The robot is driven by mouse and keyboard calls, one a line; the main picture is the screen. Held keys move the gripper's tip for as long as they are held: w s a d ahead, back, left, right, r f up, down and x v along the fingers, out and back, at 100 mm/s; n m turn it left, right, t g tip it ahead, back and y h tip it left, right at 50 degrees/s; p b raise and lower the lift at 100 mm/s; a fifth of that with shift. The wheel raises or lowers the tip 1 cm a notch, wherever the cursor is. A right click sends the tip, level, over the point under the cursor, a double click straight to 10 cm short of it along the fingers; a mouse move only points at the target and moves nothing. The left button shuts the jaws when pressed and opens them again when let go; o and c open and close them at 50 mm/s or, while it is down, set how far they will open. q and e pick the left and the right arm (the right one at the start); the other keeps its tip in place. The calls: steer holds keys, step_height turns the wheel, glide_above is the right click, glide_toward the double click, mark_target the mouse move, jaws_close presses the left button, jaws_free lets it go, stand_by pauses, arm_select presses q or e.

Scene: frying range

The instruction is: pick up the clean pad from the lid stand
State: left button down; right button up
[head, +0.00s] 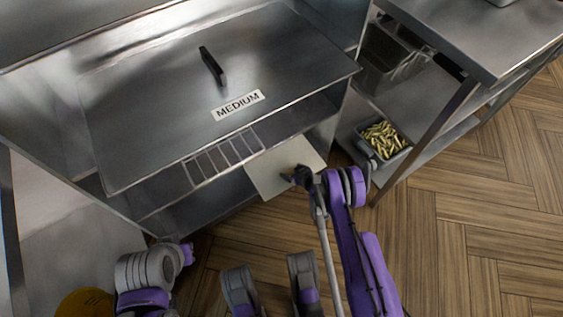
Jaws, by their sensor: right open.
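A pale, flat square piece (278,170), which may be the clean pad, shows in the head view at the front right corner of the steel fryer. My right gripper (298,179) is open at its right side and overlaps it in the picture. I cannot tell whether they touch. A thin grey rod (326,250) runs down from beside the gripper; what it belongs to is unclear. I cannot make out the lid stand for certain; a small wire rack (222,158) is left of the pale square. My left gripper is not in view.
A steel lid (165,110) marked MEDIUM, with a black handle (212,66), covers much of the fryer. At right, a steel table (495,35) has a lower shelf with a container of fries (384,139). Wooden floor (470,230) is clear at lower right.

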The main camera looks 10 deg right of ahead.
steer(key=shift+w+a+f, duration=0.1)
steer(key=shift+w+f, duration=0.1)
steer(key=c, duration=1.1)
